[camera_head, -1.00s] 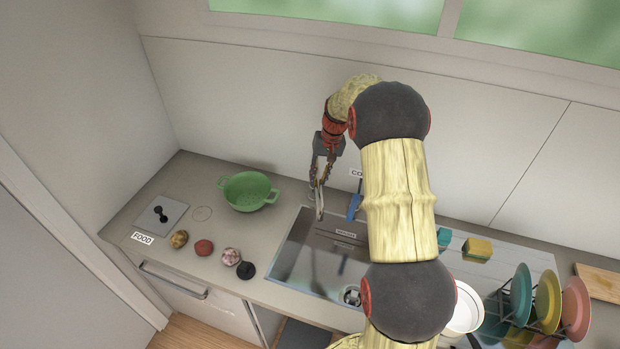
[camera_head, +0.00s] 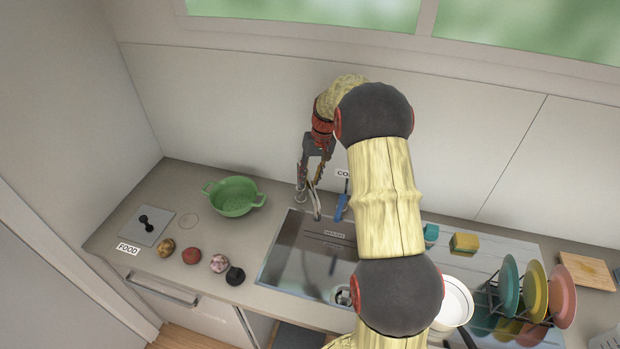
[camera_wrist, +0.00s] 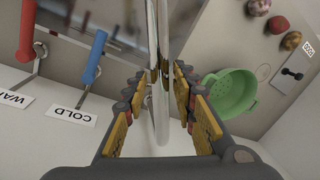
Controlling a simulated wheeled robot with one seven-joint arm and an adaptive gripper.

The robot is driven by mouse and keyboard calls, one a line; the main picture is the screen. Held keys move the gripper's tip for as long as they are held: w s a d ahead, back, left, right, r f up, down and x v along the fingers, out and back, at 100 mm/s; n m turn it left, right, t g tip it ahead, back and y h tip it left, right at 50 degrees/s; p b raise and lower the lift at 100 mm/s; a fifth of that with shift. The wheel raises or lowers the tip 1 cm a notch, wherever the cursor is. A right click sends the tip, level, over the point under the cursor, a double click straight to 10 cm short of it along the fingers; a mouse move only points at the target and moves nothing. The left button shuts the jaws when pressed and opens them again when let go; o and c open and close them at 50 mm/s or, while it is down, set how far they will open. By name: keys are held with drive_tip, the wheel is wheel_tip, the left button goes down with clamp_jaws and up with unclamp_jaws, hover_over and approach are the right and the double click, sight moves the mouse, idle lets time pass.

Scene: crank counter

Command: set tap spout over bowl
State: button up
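The tap spout (camera_head: 315,200) is a thin chrome curved tube at the back left corner of the sink. In the wrist view the spout (camera_wrist: 162,110) runs upright between my fingers. My gripper (camera_head: 307,188) is around the spout, with its yellow-padded fingers (camera_wrist: 168,82) apart on either side; I see no firm contact. The sink bowl (camera_head: 300,262) is a steel basin with a drain (camera_head: 343,296) and a small label. The spout's end shows over the bowl's back left part. My arm hides the bowl's right side.
A blue cold lever (camera_wrist: 95,57) and a red lever (camera_wrist: 27,30) stand beside the spout. A green colander (camera_head: 233,197) is to the left, with several round foods in front. A white pan (camera_head: 455,302), sponge (camera_head: 464,242) and plate rack (camera_head: 510,290) are to the right.

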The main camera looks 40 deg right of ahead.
drive_tip(key=shift+o, duration=0.9)
wheel_tip(320, 180, up, 12)
drive_tip(key=d, duration=0.2)
drive_tip(key=shift+s+f, duration=0.15)
drive_tip(key=shift+s, duration=0.25)
